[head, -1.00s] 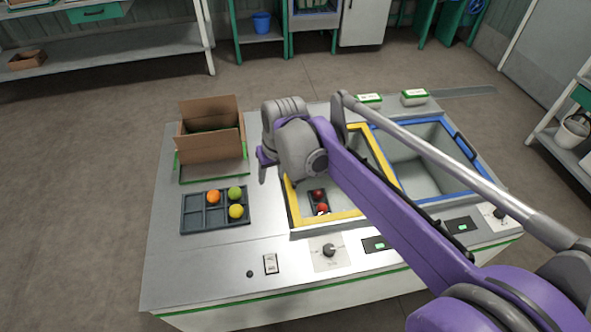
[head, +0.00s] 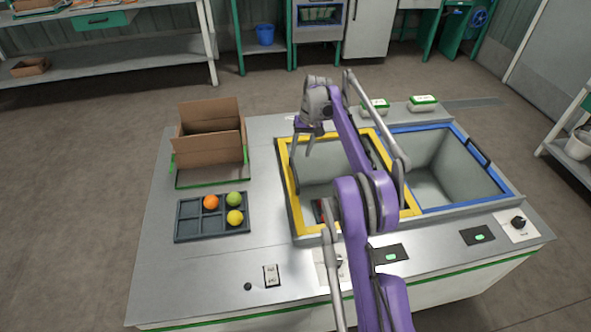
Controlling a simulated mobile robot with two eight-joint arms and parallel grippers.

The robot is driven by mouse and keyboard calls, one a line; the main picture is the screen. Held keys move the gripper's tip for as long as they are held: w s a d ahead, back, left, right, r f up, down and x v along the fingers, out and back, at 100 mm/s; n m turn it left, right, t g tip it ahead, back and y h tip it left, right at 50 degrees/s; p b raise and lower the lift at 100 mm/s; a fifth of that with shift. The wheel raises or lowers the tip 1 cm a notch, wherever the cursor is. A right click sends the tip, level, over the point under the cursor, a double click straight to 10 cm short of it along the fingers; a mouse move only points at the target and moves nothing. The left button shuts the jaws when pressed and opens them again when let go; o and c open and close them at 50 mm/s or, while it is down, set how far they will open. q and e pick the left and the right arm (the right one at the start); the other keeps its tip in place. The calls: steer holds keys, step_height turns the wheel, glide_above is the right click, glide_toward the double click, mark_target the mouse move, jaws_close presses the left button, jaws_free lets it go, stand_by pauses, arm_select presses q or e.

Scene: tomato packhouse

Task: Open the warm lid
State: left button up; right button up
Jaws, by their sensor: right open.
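The yellow-framed compartment (head: 292,200), which I take to be the warm one, is set in the grey counter. Its inside shows through the frame; I cannot tell whether a clear lid pane covers it. A dark tray with red tomatoes (head: 319,211) shows inside, partly hidden by my arm. My right gripper (head: 308,152) is open and empty, fingers pointing down, over the far left part of the yellow frame. I cannot tell whether it touches the frame. My right arm hides much of the frame's right and near sides. My left gripper is not in view.
A blue-framed compartment (head: 462,134) with a black handle (head: 478,151) lies to the right. A cardboard box (head: 208,150) and a dark tray (head: 186,229) with orange, green and yellow tomatoes stand left. Two green-and-white boxes (head: 423,103) sit behind. Knobs and switches line the front.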

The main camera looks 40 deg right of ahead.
mark_target(295, 171)
steer(key=f, duration=0.2)
steer(key=a+f+b, duration=0.1)
steer(key=f, duration=0.5)
steer(key=shift+w+a+f, duration=0.15)
steer(key=shift+w+a, duration=0.1)
steer(key=shift+w, duration=0.15)
jaws_close()
stand_by(0.9)
